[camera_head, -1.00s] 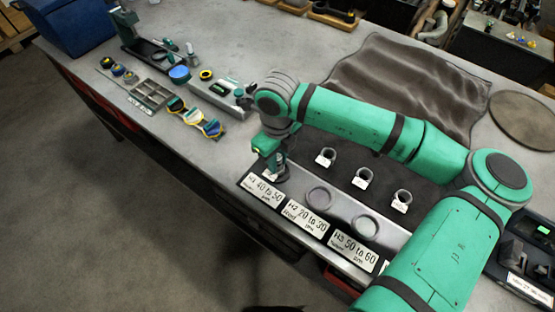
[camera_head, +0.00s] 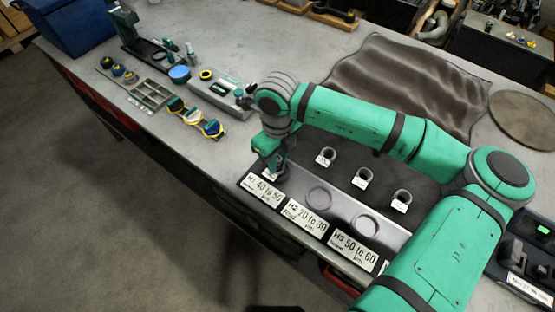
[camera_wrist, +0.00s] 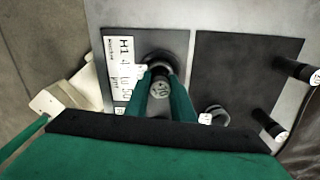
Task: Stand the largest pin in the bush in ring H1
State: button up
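My gripper (camera_wrist: 159,78) points down over the H1 place. Its two green fingers stand on either side of a pale pin (camera_wrist: 160,89) with a marked end, and look shut on it. The ring H1 (camera_wrist: 157,58) shows as a dark round rim behind the fingertips, beside the H1 label (camera_wrist: 122,75). The fingers hide most of the bush, so I cannot tell how deep the pin sits. In the head view my gripper (camera_head: 272,165) is low, just behind the H1 label (camera_head: 264,190).
Rings H2 (camera_head: 319,196) and H3 (camera_head: 367,225) lie to the right along the plate. Several tagged dark bushes, such as one (camera_head: 326,156), stand on the black mat behind. A gauge block tray (camera_head: 152,94) and small tools lie left. A crumpled cloth (camera_head: 410,85) lies behind my arm.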

jog(key=shift+o, duration=0.4)
jog(key=shift+w, duration=0.1)
notch_tip(320, 180, up, 11)
jog(key=shift+f, duration=0.1)
dwell(0.4)
